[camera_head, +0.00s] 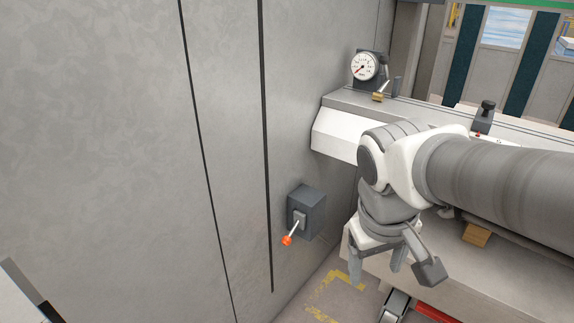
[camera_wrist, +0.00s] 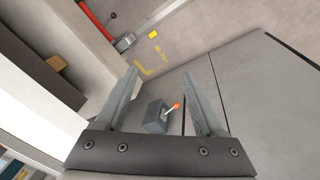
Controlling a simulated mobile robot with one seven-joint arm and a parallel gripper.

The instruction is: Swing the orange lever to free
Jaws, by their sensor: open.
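The lever (camera_head: 291,233) is a short light rod with an orange knob, on a dark grey box (camera_head: 314,212) fixed to the grey wall panel. In the head view it points down and to the left. My gripper (camera_head: 375,276) is to the right of the box, fingers pointing down, apart from the lever. In the wrist view, the orange-tipped lever (camera_wrist: 172,108) and its box (camera_wrist: 155,117) show between the two fingers of my gripper (camera_wrist: 164,78), beyond them. The gripper is open and holds nothing.
A dial gauge (camera_head: 366,67) stands on the machine ledge (camera_head: 335,132) at the upper right. A machine bench (camera_head: 365,262) lies behind and below my arm. Yellow floor marks (camera_head: 336,289) show below the box. The wall left of the lever is bare.

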